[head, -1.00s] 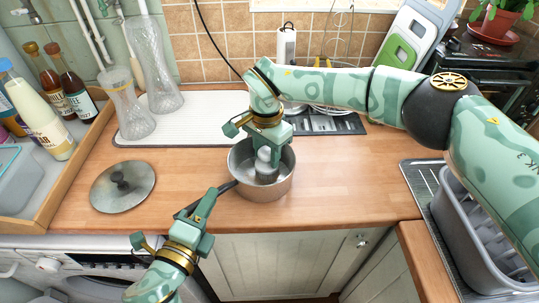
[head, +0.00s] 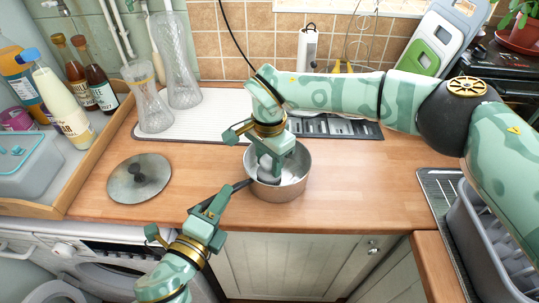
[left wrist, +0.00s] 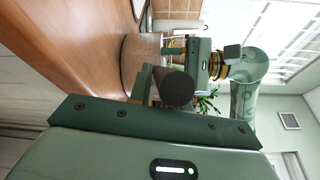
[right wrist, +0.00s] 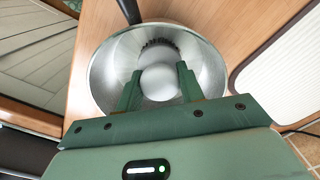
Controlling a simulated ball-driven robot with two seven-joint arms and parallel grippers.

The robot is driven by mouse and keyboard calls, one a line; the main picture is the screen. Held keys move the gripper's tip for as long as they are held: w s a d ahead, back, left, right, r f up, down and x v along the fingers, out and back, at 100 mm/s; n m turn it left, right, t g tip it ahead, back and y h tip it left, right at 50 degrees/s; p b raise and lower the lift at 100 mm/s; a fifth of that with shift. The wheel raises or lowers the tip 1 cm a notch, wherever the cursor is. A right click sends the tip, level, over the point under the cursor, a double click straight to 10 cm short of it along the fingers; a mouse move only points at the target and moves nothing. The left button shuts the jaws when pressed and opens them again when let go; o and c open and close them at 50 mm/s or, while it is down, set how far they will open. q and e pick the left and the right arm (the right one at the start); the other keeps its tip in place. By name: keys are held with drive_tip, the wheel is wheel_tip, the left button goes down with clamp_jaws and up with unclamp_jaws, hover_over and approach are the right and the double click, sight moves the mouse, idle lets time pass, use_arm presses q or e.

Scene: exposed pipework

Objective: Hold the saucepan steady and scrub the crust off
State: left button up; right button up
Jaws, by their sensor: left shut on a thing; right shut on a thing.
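The steel saucepan (head: 294,191) stands upright on the wooden worktop. Its dark handle (head: 238,186) points left and toward me. My left gripper (head: 217,200) is shut on the handle; the handle's round dark end (left wrist: 174,88) shows between its jaws in the left wrist view. My right gripper (head: 272,160) reaches down into the pan, shut on a scrubber with a pale rounded knob (right wrist: 160,80). A dark bristly fringe (right wrist: 157,43) shows beyond the knob, on the handle side; I cannot tell whether it is bristles or crust. The pan floor under the scrubber is hidden.
A lid (head: 139,178) lies on the worktop (head: 350,190) at left. A white ribbed drainer mat (head: 210,118) with glass vases is behind. A bottle tray (head: 95,160) stands far left, and a grey dish rack (head: 470,235) at right. The worktop right of the pan is clear.

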drive_tip(key=shift+s+d, duration=0.2)
drive_tip(key=shift+s, duration=0.2)
drive_tip(key=shift+s+d, duration=0.3)
drive_tip(key=shift+d, duration=0.55)
drive_tip(key=shift+w+d+f, duration=0.1)
drive_tip(key=shift+w+d, duration=0.25)
drive_tip(key=shift+d, duration=0.3)
drive_tip(key=shift+w+d, duration=0.35)
drive_tip(key=shift+w, duration=0.45)
drive_tip(key=shift+w+a, duration=0.3)
drive_tip(key=shift+w, duration=0.4)
drive_tip(key=shift+w+a, duration=0.35)
drive_tip(key=shift+a, duration=0.45)
drive_tip(key=shift+s+a, duration=0.35)
drive_tip(key=shift+a, duration=0.45)
drive_tip(key=shift+s+a, duration=0.25)
drive_tip(key=shift+s, duration=0.6)
drive_tip(key=shift+s+d, duration=0.3)
drive_tip(key=shift+s, duration=0.35)
drive_tip(key=shift+s+d, duration=0.35)
drive_tip(key=shift+d, duration=0.65)
drive_tip(key=shift+w+d, duration=0.4)
drive_tip(key=shift+d, duration=0.2)
drive_tip(key=shift+w+d+r, duration=0.2)
drive_tip(key=shift+w+d, duration=0.05)
drive_tip(key=shift+w, duration=0.45)
